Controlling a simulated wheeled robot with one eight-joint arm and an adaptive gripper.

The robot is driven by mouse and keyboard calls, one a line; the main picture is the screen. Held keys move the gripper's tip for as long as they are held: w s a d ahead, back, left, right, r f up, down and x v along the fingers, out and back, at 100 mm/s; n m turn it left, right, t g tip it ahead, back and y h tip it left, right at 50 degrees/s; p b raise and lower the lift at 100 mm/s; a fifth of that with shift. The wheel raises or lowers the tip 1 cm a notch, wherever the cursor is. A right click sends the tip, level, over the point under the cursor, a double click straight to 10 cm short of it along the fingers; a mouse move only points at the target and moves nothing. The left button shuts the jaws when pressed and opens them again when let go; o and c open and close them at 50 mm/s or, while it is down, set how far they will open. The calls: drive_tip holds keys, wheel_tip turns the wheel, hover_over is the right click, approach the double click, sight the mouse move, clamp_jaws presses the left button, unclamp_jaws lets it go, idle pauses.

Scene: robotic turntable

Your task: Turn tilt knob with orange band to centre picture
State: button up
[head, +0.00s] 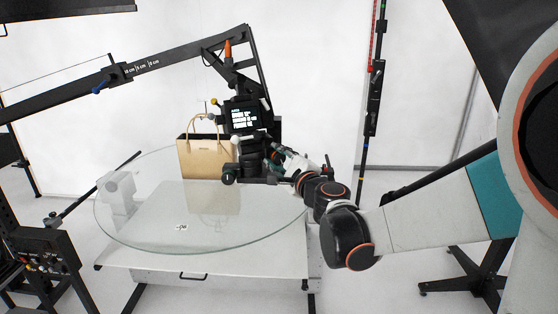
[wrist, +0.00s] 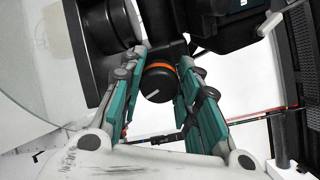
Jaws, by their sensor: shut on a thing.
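The tilt knob (wrist: 158,84) is a black round knob with a white pointer line and an orange band (wrist: 161,67) around it. In the wrist view it sits between the teal fingers of my gripper (wrist: 163,60), which are shut on it from both sides. The pointer line slants up to the right. In the head view my gripper (head: 291,161) reaches the right side of the black camera rig (head: 238,143); the knob cannot be made out there.
A tan handbag (head: 199,158) stands behind the rig on the round glass turntable (head: 140,225). A black boom (head: 60,95) carries the rig from the left. A dark upright pole (head: 374,95) stands right of the rig. A control panel (head: 40,262) is at lower left.

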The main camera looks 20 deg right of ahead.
drive_tip(key=n, duration=0.4)
drive_tip(key=shift+f+n+b, duration=0.1)
drive_tip(key=shift+n+b, duration=0.2)
drive_tip(key=n, duration=0.3)
drive_tip(key=shift+n, duration=0.3)
drive_tip(key=n, duration=0.4)
drive_tip(key=shift+f+b, duration=0.1)
drive_tip(key=shift+b, duration=0.3)
drive_tip(key=shift+n, duration=2.1)
drive_tip(key=o, duration=1.1)
